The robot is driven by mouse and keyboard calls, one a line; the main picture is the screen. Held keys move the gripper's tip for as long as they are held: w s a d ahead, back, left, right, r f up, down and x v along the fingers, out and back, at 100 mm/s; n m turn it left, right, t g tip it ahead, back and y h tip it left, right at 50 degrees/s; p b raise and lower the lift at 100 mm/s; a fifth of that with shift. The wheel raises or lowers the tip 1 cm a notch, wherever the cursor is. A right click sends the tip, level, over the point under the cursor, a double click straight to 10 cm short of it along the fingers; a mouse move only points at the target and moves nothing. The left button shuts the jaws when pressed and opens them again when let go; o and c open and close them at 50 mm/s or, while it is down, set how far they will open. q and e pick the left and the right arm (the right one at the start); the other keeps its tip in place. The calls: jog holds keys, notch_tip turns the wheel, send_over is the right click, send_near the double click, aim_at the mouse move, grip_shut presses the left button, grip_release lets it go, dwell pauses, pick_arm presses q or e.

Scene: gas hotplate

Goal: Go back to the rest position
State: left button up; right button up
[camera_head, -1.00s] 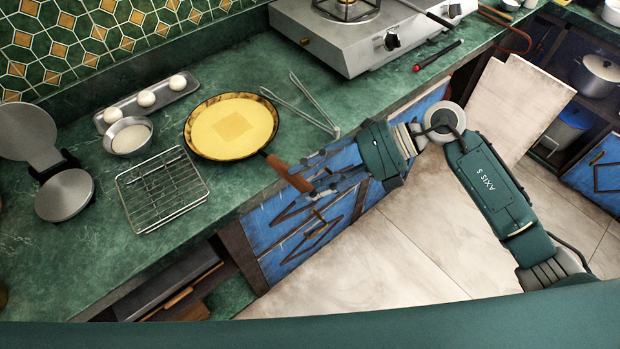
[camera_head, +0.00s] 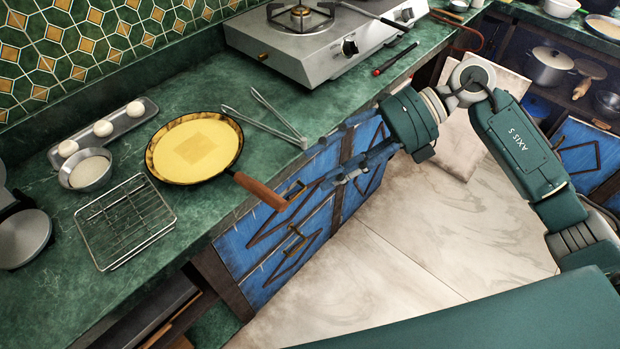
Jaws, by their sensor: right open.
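My right gripper (camera_head: 342,180) is open and empty. It hangs in front of the blue cabinet doors, to the right of the pan handle and apart from it. A frying pan (camera_head: 215,132) with a yellow round inside sits on the green counter, its brown handle (camera_head: 262,190) reaching past the counter edge. The gas hotplate (camera_head: 310,60) stands at the back of the counter. My left gripper is out of the picture.
Tongs (camera_head: 270,120) lie right of the pan. A wire rack (camera_head: 125,220), a metal bowl (camera_head: 88,172) and a tray of white balls (camera_head: 130,122) are at left. A red-tipped black stick (camera_head: 394,60) lies before the hotplate. The floor (camera_head: 400,260) is clear.

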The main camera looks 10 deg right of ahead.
jog(key=shift+d+r, duration=0.25)
jog(key=shift+d, duration=0.1)
